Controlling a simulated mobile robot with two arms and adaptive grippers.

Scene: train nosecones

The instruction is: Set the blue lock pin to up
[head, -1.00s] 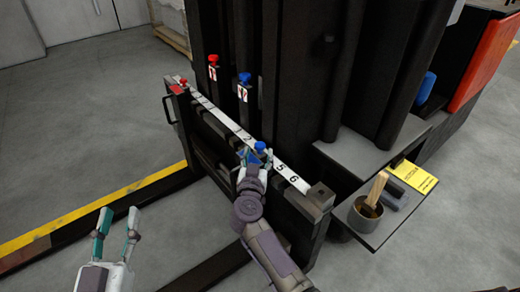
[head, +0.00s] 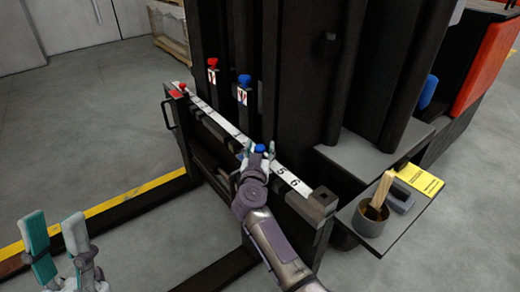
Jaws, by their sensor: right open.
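A blue knob (head: 260,148), apparently the blue lock pin, sits on the numbered white rail (head: 225,120) between the marks 2 and 5. My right gripper (head: 258,153) is open at this knob, with fingertips on either side of it. The gripper hides the knob's lower part, so I cannot tell whether the pin is up or down, or whether the fingers touch it. Another blue knob (head: 244,80) stands above a labelled plate behind the rail. My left gripper (head: 54,228) is open and empty at the lower left, far from the rail.
A red knob (head: 213,63) stands beside the rear blue one, and another red knob (head: 182,87) is at the rail's left end. A grey shelf (head: 350,212) at right holds a cup (head: 370,218) with wooden sticks and a yellow card (head: 420,180). Black mast columns rise behind the rail.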

